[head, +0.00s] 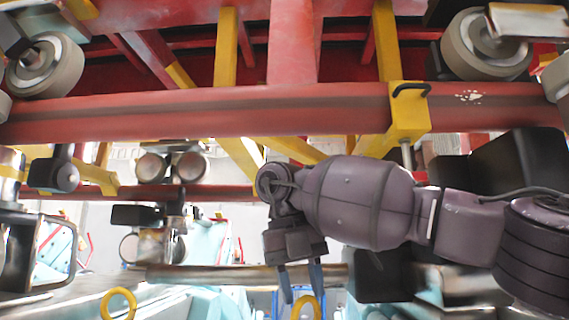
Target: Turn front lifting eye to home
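Two yellow ring-shaped lifting eyes show at the bottom of the head view. One lifting eye (118,303) stands at the left, clear of any gripper. The other lifting eye (305,308) is at the bottom centre, partly cut off by the frame edge. I cannot tell which is the front one. My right gripper (301,290) points down just above the centre eye. Its two bluish fingers stand apart, with the eye's top between or just beyond their tips. Contact with the eye cannot be told. My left gripper is not in view.
A red beam (200,113) with yellow brackets (408,115) crosses overhead. Wheels hang at the upper left (45,66) and upper right (486,44). A horizontal metal bar (220,273) lies behind the gripper. Dark wheel assemblies (160,215) stand at the left centre.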

